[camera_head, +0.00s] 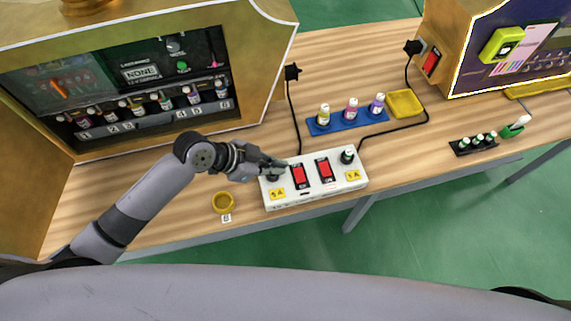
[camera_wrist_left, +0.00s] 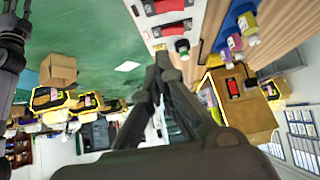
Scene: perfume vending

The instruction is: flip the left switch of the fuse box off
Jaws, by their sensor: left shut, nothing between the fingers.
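The white fuse box (camera_head: 313,193) lies on the wooden table with two red switches on top. Its left switch (camera_head: 299,176) and right switch (camera_head: 325,170) sit side by side between two dark round plugs or knobs. My left gripper (camera_head: 281,165) is shut and empty at the box's upper left corner, just left of the left switch. Whether it touches the box I cannot tell. In the left wrist view the shut fingers (camera_wrist_left: 163,66) show below the fuse box (camera_wrist_left: 150,30), with the red switches at the top. My right gripper is not in view.
A gold vending machine (camera_head: 265,50) stands at the back left. A blue tray (camera_head: 345,121) with three bottles and a yellow tray (camera_head: 404,103) lie behind the box. Black cables cross the table.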

